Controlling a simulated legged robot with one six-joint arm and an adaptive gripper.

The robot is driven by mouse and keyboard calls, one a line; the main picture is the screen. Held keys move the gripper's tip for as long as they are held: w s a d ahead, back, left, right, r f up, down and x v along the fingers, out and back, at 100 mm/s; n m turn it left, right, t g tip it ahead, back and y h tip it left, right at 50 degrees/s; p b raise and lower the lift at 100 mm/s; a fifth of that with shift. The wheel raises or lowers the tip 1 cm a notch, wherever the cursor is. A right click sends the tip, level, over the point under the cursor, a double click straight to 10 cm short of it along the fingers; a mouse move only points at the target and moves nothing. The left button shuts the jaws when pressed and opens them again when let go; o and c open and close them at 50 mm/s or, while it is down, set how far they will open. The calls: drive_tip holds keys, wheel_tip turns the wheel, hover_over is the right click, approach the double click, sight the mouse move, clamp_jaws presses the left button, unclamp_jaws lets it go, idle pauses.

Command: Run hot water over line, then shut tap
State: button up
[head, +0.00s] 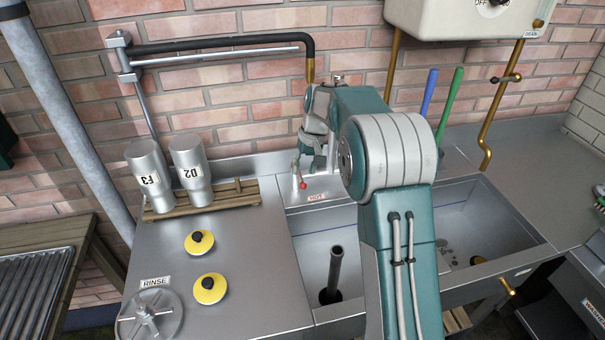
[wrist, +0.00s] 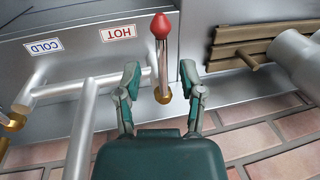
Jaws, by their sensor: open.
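The hot tap lever, a thin metal stem with a red knob (head: 303,185), stands beside the HOT label (head: 316,197) at the sink's back ledge. My gripper (head: 311,158) is just above and behind it in the head view, pointing down. In the wrist view, my gripper (wrist: 160,82) is open, with one finger on each side of the lever (wrist: 162,60); I see gaps on both sides. The HOT label (wrist: 118,34) and COLD label (wrist: 43,46) are left of the lever. A black hose (head: 220,45) with a brass end runs along the wall. My arm hides part of the sink.
The sink (head: 325,245) has an upright dark pipe in its left basin. Left of it, the counter holds two metal cups (head: 168,175) on a wooden rack, two yellow discs (head: 200,242) and a RINSE handwheel (head: 150,315). A white heater (head: 465,18) hangs above.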

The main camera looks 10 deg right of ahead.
drive_tip(key=shift+a+f, duration=0.2)
drive_tip(key=shift+f, duration=0.7)
drive_tip(key=shift+a+f, duration=0.15)
clamp_jaws()
drive_tip(key=shift+a, duration=0.1)
drive_tip(key=w+a+m+t+h, duration=0.1)
drive_tip(key=w+a+m, duration=0.4)
drive_tip(key=m, duration=1)
drive_tip(key=shift+a+f+t+h, duration=0.25)
drive_tip(key=shift+a+t, duration=0.35)
drive_tip(key=shift+a, duration=0.45)
